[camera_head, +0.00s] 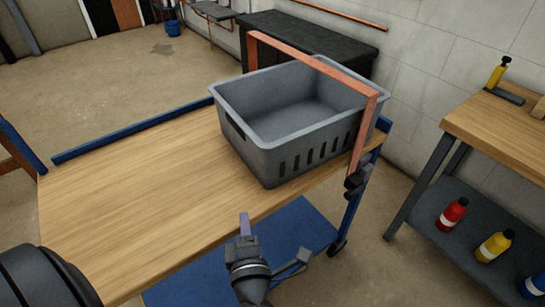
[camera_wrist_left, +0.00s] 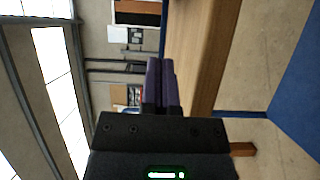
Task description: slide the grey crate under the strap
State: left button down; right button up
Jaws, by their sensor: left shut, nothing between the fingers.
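The grey crate (camera_head: 262,158) stands upright and empty at the right end of the wooden-topped cart (camera_head: 130,195). The copper-coloured strap (camera_head: 318,66) arches over the crate's right part. Its near leg passes in front of the crate's slotted near side, and a little of the crate shows to the right of that leg. My left gripper (camera_head: 244,224) is shut and empty, in front of the cart's near edge, apart from the crate. Its purple fingers (camera_wrist_left: 161,84) lie together in the left wrist view, beside the wooden edge. My right gripper is out of view.
A blue lower shelf (camera_head: 290,240) lies beneath the cart top. A blue rail (camera_head: 130,134) runs along the cart's far edge. A workbench (camera_head: 505,125) with bottles stands at the right. A black chest (camera_head: 290,38) stands behind. The cart top left of the crate is clear.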

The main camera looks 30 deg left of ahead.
pick_arm(q)
jog(key=shift+n, duration=0.4)
jog(key=b+x, duration=0.2)
jog(key=x, duration=0.7)
jog(key=shift+w+a+r, duration=0.1)
jog(key=shift+a+r, duration=0.1)
jog(key=shift+a, duration=0.25)
jog(key=w+b, duration=0.1)
jog(key=w, duration=0.2)
jog(key=shift+w, duration=0.35)
jog(key=shift+w+r, duration=0.1)
jog(key=shift+w, duration=0.25)
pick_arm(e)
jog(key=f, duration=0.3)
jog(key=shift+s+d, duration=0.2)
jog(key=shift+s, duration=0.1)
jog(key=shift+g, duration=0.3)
